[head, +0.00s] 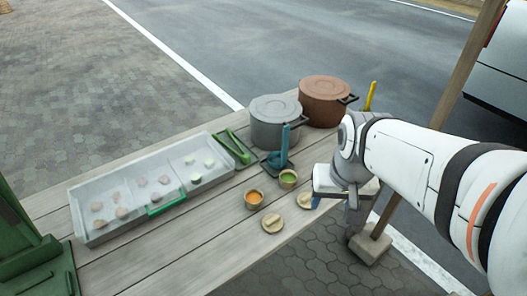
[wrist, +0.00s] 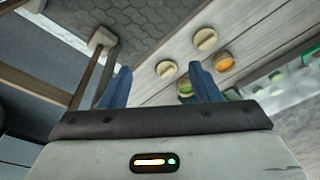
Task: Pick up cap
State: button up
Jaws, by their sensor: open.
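Two round beige caps with raised grips lie on the wooden table near its front edge. The nearer cap (head: 272,223) sits below the cup of orange filling; the other cap (head: 305,200) lies right beside my gripper (head: 330,202). In the wrist view one cap (wrist: 166,69) appears between my blue fingers, beyond their tips, and the other cap (wrist: 205,39) is further up and right. My gripper (wrist: 162,82) is open and empty, apart from both caps.
An orange-filled cup (head: 254,197) and a green-filled cup (head: 288,179) stand close behind the caps. A grey pot (head: 275,120), a brown pot (head: 325,98) and a long compartmented tray (head: 88,238) are further off. A wooden pole (head: 465,70) rises on the right.

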aim_at(272, 220)
jog(key=o, duration=0.5)
jog(key=w+a+f+m, duration=0.1)
jog(key=w+f, duration=0.1)
jog(key=w+a+f+m+b, duration=0.1)
jog(key=w+a+f+m, duration=0.1)
jog(key=w+a+f+m+g, duration=0.1)
jog(key=w+a+f, duration=0.1)
jog(key=shift+w+a+f+m, duration=0.15)
jog(key=shift+a+f+m, duration=0.1)
jog(key=shift+m, duration=0.15)
jog(key=shift+c, duration=0.2)
jog(key=shift+o, duration=0.4)
jog(key=w+a+f+m+g+b, duration=0.1)
jog(key=w+a+f+m, duration=0.2)
jog(key=f, duration=0.4)
jog(key=a+m, duration=0.1)
jog(key=a, duration=0.1)
jog(key=shift+w+a, duration=0.3)
jog(key=shift+a, duration=0.1)
jog(key=shift+m, duration=0.5)
jog(key=shift+w+a+f+b, duration=0.1)
jog(key=shift+f+b, duration=0.05)
jog(key=shift+f, duration=1.25)
jog(key=shift+w+d+f+b, duration=0.1)
jog(key=shift+w+f+b, duration=0.1)
jog(key=shift+f, duration=1.15)
jog(key=shift+w+a+f+b, duration=0.1)
jog(key=shift+f+b, duration=0.05)
jog(key=shift+f, duration=1.25)
